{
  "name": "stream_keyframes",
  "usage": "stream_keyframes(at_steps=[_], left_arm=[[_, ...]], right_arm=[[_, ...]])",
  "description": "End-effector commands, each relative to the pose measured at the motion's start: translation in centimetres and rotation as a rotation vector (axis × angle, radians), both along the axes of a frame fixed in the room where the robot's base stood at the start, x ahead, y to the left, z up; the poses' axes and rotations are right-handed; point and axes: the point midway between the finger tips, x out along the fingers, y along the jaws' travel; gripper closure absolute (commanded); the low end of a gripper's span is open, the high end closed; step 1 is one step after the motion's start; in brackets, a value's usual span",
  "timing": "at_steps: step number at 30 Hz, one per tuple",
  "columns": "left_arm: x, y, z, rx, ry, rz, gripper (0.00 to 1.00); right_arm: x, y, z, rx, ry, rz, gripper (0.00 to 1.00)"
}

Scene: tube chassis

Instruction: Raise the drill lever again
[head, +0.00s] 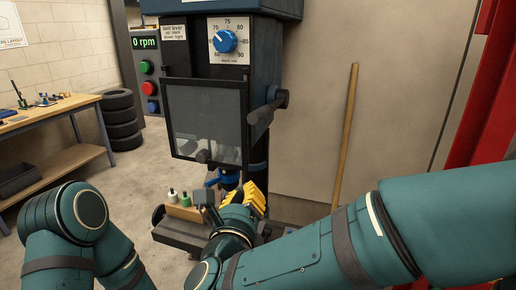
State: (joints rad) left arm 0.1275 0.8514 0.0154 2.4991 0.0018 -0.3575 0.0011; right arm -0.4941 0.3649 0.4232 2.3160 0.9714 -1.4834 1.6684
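The drill press (233,88) stands in the middle, with a dark guard window on its front. Its black lever (266,110) sticks out from a round hub on the machine's right side, pointing toward me and slightly down. My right gripper (228,195) is well below the lever, near the spindle and table, and apart from the lever. Yellow ribbed parts show at its right and a dark finger at its left. Whether it is open or shut is unclear. My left arm shows at lower left; its gripper is out of view.
A blue dial (225,41) is above the window. A control panel (147,75) with a 0 rpm display and green and red buttons is at left. Small bottles (185,200) stand near the press table. A wooden pole (345,132) leans on the wall at right.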

Motion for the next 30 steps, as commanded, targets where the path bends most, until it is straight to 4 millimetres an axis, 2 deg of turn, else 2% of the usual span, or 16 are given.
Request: stream_keyframes(at_steps=[1,4,7,10,17,28,30], left_arm=[[0.0,0.0,-0.7,0.000,0.001,-0.001,0.25],[-0.1,0.0,-1.2,-0.001,0.002,-0.003,0.25],[-0.1,0.0,-1.4,-0.001,0.002,-0.004,0.25],[-0.1,0.0,-1.3,-0.001,0.003,-0.004,0.25],[-0.2,-0.1,-0.9,-0.001,0.003,-0.005,0.25],[-0.3,-0.1,-0.2,-0.002,0.008,-0.005,0.25],[-0.4,-0.1,0.2,-0.002,0.009,-0.005,0.25]], right_arm=[[-1.5,0.2,1.5,0.107,-0.054,-0.025,1.00],[-3.8,0.0,3.8,0.281,-0.130,-0.072,1.00],[-5.2,-0.2,5.0,0.377,-0.172,-0.096,1.00],[-5.4,-0.4,5.4,0.415,-0.186,-0.106,1.00],[-2.6,-1.3,5.9,0.416,-0.186,-0.111,1.00],[4.3,-3.2,6.8,0.414,-0.185,-0.109,1.00],[4.2,-2.8,8.3,0.415,-0.188,-0.104,1.00]])
